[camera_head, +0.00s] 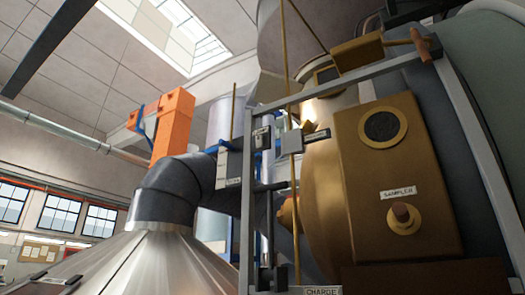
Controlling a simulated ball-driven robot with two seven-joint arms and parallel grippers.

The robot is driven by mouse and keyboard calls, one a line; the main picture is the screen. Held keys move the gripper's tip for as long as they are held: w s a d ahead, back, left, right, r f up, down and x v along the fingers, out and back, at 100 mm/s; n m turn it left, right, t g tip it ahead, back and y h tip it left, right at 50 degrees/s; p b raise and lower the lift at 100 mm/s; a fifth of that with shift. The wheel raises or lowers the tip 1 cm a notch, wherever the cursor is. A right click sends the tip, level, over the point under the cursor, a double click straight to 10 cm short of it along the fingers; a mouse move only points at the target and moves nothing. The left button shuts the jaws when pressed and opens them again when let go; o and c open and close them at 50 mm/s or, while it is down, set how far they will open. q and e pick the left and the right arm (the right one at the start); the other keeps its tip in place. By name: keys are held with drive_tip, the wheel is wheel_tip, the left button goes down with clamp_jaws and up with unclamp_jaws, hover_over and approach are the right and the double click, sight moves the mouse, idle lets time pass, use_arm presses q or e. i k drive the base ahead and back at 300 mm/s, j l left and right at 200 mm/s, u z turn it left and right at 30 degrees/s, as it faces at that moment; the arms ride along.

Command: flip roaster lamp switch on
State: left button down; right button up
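The roaster fills the right side of the head view, with a brass front plate (365,225) on a rounded brass body (322,185). The plate carries a dark round window (382,126), a label reading SAMPLER (397,192) and a brown knob (402,215) in a brass ring. Small grey boxes (291,142) sit on the grey frame (247,230) left of the plate. A labelled grey box (230,168) stands further left, its text too small to read. I cannot pick out a lamp switch for certain. Neither of my grippers is in view.
A wide metal cone (150,265) with a dark elbow pipe (180,185) stands at lower left. An orange column (172,125) rises behind it. A CHARGE label (322,290) is at the bottom edge. A brown handle (420,44) sticks out at upper right.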

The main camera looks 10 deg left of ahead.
sight(258, 139)
drive_tip(key=i+j, duration=0.2)
drive_tip(key=i, duration=0.35)
drive_tip(key=i+j, duration=0.15)
drive_tip(key=i, duration=0.35)
drive_tip(key=j+u, duration=0.05)
